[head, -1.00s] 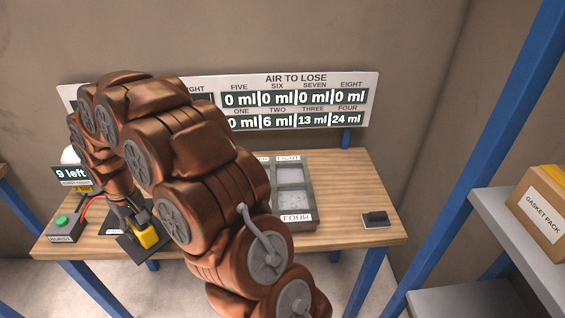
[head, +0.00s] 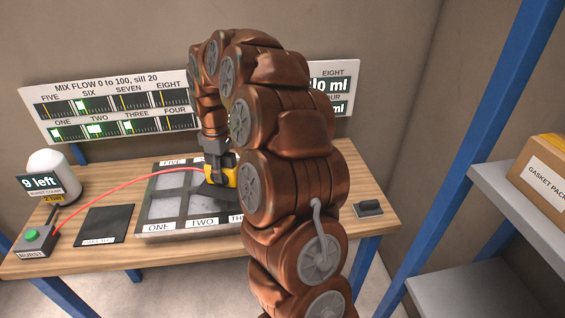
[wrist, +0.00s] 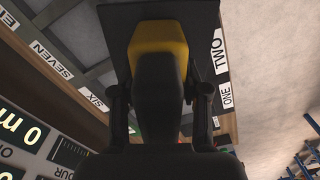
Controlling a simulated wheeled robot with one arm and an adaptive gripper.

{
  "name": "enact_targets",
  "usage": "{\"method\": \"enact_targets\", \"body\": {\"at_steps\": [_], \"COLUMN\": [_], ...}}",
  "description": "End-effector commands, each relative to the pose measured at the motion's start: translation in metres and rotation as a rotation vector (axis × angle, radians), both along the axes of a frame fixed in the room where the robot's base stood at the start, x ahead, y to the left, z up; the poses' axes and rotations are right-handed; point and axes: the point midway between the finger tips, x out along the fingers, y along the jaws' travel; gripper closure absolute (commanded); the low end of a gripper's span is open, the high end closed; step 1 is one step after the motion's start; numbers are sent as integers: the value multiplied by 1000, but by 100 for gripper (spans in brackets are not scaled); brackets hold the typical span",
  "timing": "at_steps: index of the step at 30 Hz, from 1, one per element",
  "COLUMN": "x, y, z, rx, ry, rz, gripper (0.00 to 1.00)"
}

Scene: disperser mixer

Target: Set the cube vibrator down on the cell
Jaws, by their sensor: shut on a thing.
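The cube vibrator (head: 234,176) is a yellow and black block on a dark square plate, joined to a red hose. It also shows in the wrist view (wrist: 160,58). My gripper (head: 217,157) is shut on it from above; its fingers flank the block in the wrist view (wrist: 160,105). The vibrator is over the grey tray (head: 190,230), right of cells ONE and TWO. Whether its plate touches the tray, I cannot tell. Labels ONE, TWO and THREE run along the front edge. My arm hides the tray's right part.
A dark pad (head: 107,222) lies bare left of the tray. The burst box (head: 35,240) with a green button and a white tank (head: 52,172) stand at the table's left. A small dark block (head: 369,208) lies at right. A sign board (head: 115,108) stands behind.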

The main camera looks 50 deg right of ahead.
Motion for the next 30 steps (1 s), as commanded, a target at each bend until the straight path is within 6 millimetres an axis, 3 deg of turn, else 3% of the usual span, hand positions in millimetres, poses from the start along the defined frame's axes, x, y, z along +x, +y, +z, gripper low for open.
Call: {"method": "enact_targets", "body": {"at_steps": [1,6,12,18,30], "x": [-7,-40,-76,-94,-97], "y": [-20,-72,-115,-134,-136], "z": [0,7,14,19,20], "rx": [-2,-2,1,0,1], "ry": [-9,-1,2,2,3], "rz": [33,183,320,390,403], "gripper": [100,100,100,100,100]}}
